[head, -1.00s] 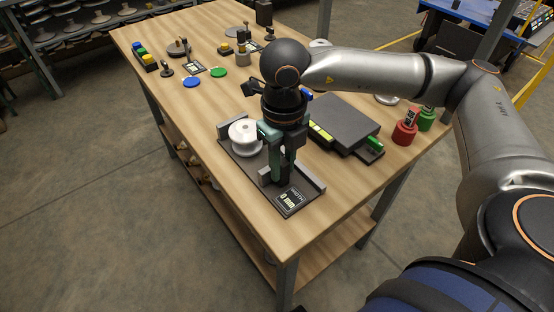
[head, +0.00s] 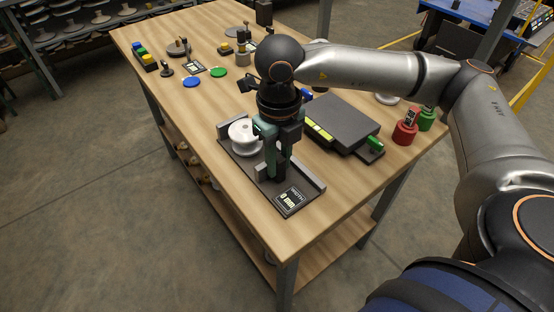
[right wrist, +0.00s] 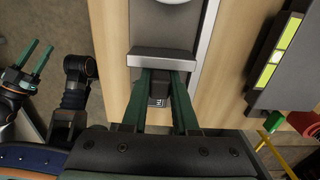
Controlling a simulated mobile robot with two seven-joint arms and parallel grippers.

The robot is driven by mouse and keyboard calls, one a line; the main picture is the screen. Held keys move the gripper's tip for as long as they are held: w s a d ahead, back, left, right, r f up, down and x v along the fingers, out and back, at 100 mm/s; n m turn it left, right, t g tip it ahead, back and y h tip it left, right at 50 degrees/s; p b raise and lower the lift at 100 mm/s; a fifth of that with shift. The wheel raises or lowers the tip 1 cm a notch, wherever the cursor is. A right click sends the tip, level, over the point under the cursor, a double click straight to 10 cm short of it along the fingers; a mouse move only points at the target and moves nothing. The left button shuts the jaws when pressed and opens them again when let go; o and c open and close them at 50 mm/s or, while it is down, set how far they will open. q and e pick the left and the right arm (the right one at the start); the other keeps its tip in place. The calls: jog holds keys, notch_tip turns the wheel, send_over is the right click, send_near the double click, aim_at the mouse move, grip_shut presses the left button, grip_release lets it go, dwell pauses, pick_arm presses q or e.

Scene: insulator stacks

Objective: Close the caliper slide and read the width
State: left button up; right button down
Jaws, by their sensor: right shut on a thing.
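The caliper (head: 229,152) lies at the table's near left edge, with a white insulator spool (head: 243,138) standing on its base. The label on its near end (head: 290,200) reads WIDTH and what looks like 0 mm. My right gripper (head: 274,174) points down over the caliper on the near side of the spool. In the right wrist view its green fingers (right wrist: 161,92) are shut on the dark handle of the caliper slide, behind the grey slide jaw (right wrist: 163,60). My left gripper (right wrist: 36,56) shows in the right wrist view, fingers apart and empty.
A dark grey box (head: 340,122) with a yellow-green strip stands right of the caliper. Red (head: 404,132) and green (head: 427,118) holders stand at the right edge. Blue (head: 192,82) and green (head: 218,72) discs lie farther back. The wood left of the caliper is clear.

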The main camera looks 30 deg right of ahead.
jog(key=shift+w+a, duration=0.15)
jog(key=shift+w, duration=1.6)
jog(key=shift+w+a, duration=0.15)
jog(key=shift+w, duration=1.6)
jog(key=c, duration=0.6)
grip_release()
notch_tip(320, 180, up, 7)
jog(key=p, duration=0.4)
jog(key=shift+s, duration=0.1)
